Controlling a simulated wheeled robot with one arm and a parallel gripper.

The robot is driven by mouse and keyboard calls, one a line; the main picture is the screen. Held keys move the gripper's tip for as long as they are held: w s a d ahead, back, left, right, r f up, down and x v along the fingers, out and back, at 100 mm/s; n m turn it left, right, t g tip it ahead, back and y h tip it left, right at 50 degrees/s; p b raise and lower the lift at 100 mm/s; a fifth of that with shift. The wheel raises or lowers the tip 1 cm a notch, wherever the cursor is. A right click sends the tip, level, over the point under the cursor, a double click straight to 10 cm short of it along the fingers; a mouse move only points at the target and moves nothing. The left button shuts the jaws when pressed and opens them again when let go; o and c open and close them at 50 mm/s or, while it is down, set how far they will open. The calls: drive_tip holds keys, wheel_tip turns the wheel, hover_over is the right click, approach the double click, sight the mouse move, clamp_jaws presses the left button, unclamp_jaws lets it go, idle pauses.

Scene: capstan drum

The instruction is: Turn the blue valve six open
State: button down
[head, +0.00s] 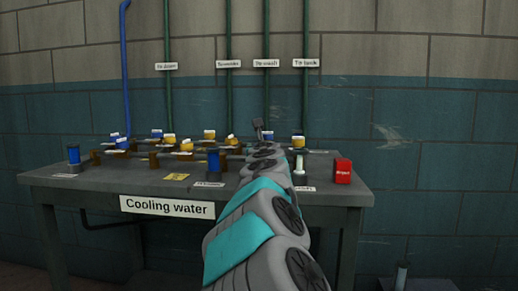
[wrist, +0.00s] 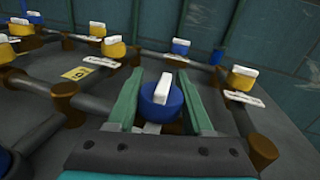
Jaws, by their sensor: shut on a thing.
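A blue valve (wrist: 161,113) with a white bar handle (wrist: 163,88) on top stands between the fingers of my gripper (wrist: 159,97) in the wrist view. The green fingers are shut on its round blue body, one on each side. The white bar points away from the camera, leaning slightly right. A pale plate lies just below the valve, mostly hidden, so I cannot read its number. In the head view my own arm covers the gripper and this valve.
The grey bench (head: 335,197) carries pipes and several yellow and blue valves. Another blue valve (wrist: 180,48) stands farther back. A yellow valve (wrist: 242,78) is to the right. A yellow tag (wrist: 91,71) lies left. A red box (head: 343,171) sits at the bench's right end.

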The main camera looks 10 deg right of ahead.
drive_tip(key=shift+f+n+y+b, duration=0.15)
drive_tip(key=shift+n+y+b, duration=0.45)
drive_tip(key=shift+y, duration=0.3)
drive_tip(key=shift+a+n+y+b, duration=0.2)
drive_tip(key=shift+n+y+b, duration=0.2)
drive_tip(key=shift+y, duration=0.25)
drive_tip(key=shift+a+n+y+b, duration=0.15)
drive_tip(key=shift+n+y+b, duration=0.2)
drive_tip(key=shift+y, duration=0.3)
drive_tip(key=shift+r, duration=0.2)
drive_tip(key=shift+c, duration=1.5)
unclamp_jaws()
drive_tip(key=r+p, duration=0.1)
drive_tip(key=s+r, duration=0.1)
drive_tip(key=r, duration=0.1)
drive_tip(key=shift+s+r+p, duration=0.15)
drive_tip(key=shift+r+p, duration=0.1)
drive_tip(key=shift+p, duration=0.15)
drive_tip(key=s+r, duration=0.1)
drive_tip(key=s, duration=1.3)
drive_tip(key=shift+s+r+b, duration=0.2)
drive_tip(key=shift+s+b, duration=0.15)
